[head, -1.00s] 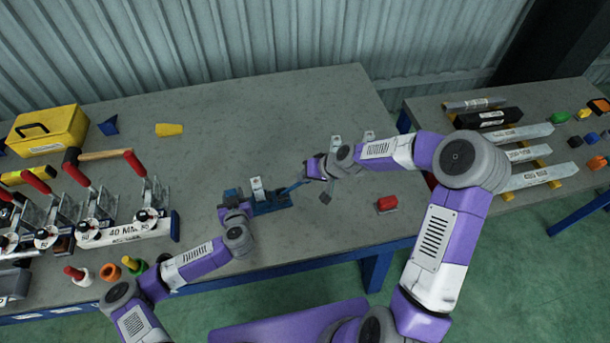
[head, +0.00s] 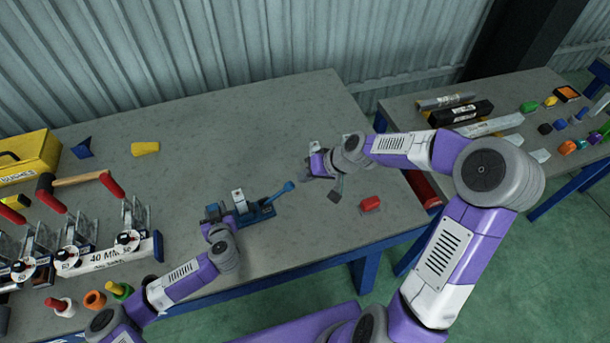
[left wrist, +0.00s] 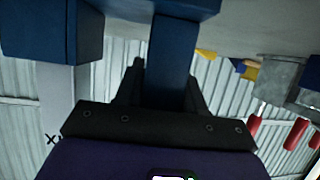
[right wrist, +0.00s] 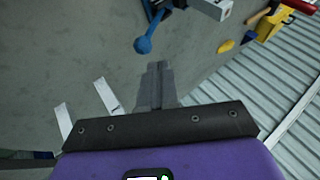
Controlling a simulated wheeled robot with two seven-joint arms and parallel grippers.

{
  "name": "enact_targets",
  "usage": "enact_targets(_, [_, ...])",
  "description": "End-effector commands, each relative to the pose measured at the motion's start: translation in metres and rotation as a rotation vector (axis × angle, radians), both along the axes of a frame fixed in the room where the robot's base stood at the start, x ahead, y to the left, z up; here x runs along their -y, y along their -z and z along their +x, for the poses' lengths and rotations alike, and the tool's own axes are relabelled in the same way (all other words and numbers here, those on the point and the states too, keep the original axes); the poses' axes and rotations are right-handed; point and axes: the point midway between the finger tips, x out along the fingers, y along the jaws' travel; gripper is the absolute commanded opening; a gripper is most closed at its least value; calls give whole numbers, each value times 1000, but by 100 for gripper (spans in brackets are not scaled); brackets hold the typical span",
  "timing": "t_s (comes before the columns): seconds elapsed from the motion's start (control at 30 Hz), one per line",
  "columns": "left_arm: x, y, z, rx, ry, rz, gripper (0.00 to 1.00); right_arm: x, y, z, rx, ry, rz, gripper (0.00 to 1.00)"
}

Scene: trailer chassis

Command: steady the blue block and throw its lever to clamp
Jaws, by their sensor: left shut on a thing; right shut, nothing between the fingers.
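The blue block (head: 247,217) stands on the table near its front edge, with a pale metal piece (head: 239,200) upright on it. Its blue lever (head: 277,196) points up to the right and ends in a round knob. The lever knob also shows in the right wrist view (right wrist: 143,45). My left gripper (head: 216,214) is shut on the left end of the blue block; the gripped blue part (left wrist: 172,65) fills the jaws in the left wrist view. My right gripper (head: 310,182) is shut and empty, to the right of the knob and apart from it.
A red block (head: 370,204) lies right of my right gripper. Two pale pieces (right wrist: 107,95) stand behind that gripper. Several red-handled clamps (head: 85,235) and a yellow box (head: 30,155) crowd the left. The table's back middle is clear.

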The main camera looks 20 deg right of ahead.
Motion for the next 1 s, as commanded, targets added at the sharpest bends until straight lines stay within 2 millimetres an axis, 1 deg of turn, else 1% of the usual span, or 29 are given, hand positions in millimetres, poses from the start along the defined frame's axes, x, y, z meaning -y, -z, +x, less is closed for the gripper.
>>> enact_targets(0.17, [0, 0, 0, -1, -1, 0, 0, -1, 0, 0, 2, -4, -2, 0])
enact_targets(0.27, [0, 0, 0, -1, -1, 0, 0, -5, -3, -1, 29, -70, -37, 0])
enact_targets(0.37, [0, 0, 0, -1, -1, 0, 0, -16, -9, -5, 97, -251, -133, 0])
enact_targets(0.53, [0, 0, 0, -1, -1, 0, 0, -33, -23, -16, 268, -736, -397, 0])
enact_targets(0.6, [0, 0, 0, -1, -1, 0, 0, -36, -29, -20, 332, -936, -507, 0])
enact_targets(0.7, [0, 0, 0, -1, -1, 0, 0, -37, -38, -22, 401, -1183, -644, 0])
enact_targets(0.83, [0, 0, 0, -1, -1, 0, 0, -35, -47, -24, 452, -1407, -771, 0])
enact_targets(0.93, [0, 1, 0, -1, -1, 0, 0, -34, -50, -23, 469, -1497, -819, 0])
enact_targets(1.0, [0, 1, 0, -1, -1, 0, 0, -34, -47, -23, 472, -1524, -833, 0])
